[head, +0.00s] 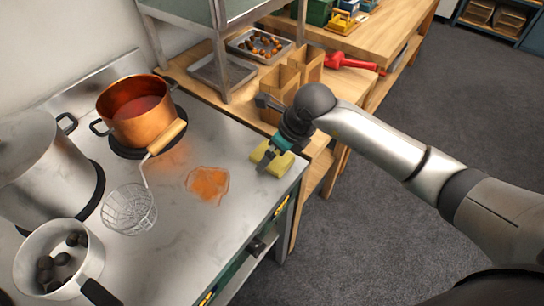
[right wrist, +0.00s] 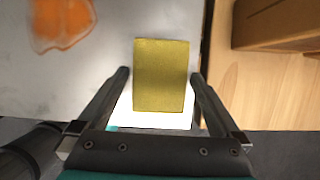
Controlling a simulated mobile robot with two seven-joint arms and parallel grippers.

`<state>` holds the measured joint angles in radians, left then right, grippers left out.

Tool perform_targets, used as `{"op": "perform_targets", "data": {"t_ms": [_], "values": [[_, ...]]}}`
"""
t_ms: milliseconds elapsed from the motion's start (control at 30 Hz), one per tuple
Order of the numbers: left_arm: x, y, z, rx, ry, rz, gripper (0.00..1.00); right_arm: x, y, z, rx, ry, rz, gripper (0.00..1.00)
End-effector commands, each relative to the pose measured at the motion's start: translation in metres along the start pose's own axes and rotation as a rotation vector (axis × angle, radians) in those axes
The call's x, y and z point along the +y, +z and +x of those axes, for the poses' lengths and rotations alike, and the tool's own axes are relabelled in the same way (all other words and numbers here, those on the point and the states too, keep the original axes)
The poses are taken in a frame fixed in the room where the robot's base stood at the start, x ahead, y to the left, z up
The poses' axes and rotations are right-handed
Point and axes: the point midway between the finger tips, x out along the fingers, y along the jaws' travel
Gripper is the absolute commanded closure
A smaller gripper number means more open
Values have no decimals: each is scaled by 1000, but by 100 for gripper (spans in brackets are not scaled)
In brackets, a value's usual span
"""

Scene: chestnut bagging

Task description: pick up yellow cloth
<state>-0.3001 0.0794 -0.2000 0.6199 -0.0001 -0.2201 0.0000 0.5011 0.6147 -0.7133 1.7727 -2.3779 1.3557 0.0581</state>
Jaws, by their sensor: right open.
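The yellow cloth (head: 274,166) lies on the steel counter near its right edge in the head view. In the right wrist view the yellow cloth (right wrist: 161,75) is a flat rectangle between and just beyond my fingertips. My right gripper (head: 268,158) is over the cloth, pointing down. In the right wrist view my right gripper (right wrist: 161,75) is open, with one finger on each side of the cloth's near part and a gap on both sides. My left gripper is not in view.
An orange spill (head: 208,184) lies left of the cloth. A copper pot (head: 137,112), a wire strainer (head: 130,212) and a white saucepan (head: 38,247) stand on the counter (head: 235,225). Paper bags (head: 281,82) and a red-handled tool (head: 350,64) are on the wooden table behind.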

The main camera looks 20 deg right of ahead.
Motion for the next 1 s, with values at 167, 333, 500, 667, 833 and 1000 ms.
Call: {"op": "perform_targets", "data": {"t_ms": [167, 333, 500, 667, 833, 1000], "values": [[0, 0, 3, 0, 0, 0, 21, 0, -1, 2, -1, 0, 0, 0], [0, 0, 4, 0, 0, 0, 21, 0, -2, 4, -1, 0, 1, 2], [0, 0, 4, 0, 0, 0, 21, 0, -1, 4, -1, 0, 1, 21], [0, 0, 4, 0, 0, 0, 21, 0, -2, 4, 0, 0, 0, 39], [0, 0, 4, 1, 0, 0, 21, 0, -2, 4, 0, 0, 0, 58], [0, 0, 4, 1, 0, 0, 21, 0, -1, 4, 0, 0, 0, 67]]}}
